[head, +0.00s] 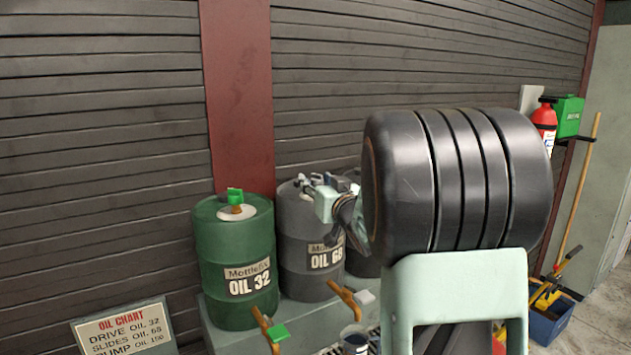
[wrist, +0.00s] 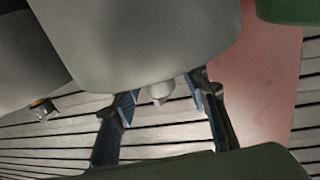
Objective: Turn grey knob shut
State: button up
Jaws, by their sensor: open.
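A grey drum marked OIL 68 (head: 315,252) stands behind my arm in the head view. My gripper (head: 335,212) is at its upper right side, partly hidden by my arm. A flat grey handle (head: 364,297) sits on a brass tap in front of the drums. In the wrist view my gripper (wrist: 160,108) is open, with a dark finger on either side. A small pale grey stub (wrist: 160,91) shows between the fingers, below a large smooth grey surface (wrist: 150,40). No closed grip is seen on it. I cannot tell whether this stub is the grey knob.
A green drum marked OIL 32 (head: 235,262) with a green knob (head: 235,196) stands at left. A brass tap with a green handle (head: 277,333) is below. An oil chart sign (head: 122,328) stands at front left. A slatted wall (head: 100,110) is close behind.

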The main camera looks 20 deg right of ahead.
grip_shut()
jog(key=shift+d, duration=0.1)
jog(key=shift+r+n+y+p, duration=0.15)
jog(key=shift+n+y+p, duration=0.2)
jog(key=shift+y, duration=0.15)
jog(key=shift+r+n+y+p, duration=0.15)
jog(key=shift+n+y+p, duration=0.6)
jog(key=shift+y, duration=0.45)
jog(key=n+g+y+p, duration=0.1)
jog(key=y, duration=0.1)
jog(key=shift+n+y+p, duration=0.4)
jog(key=shift+n+y, duration=0.3)
jog(key=shift+y, duration=0.1)
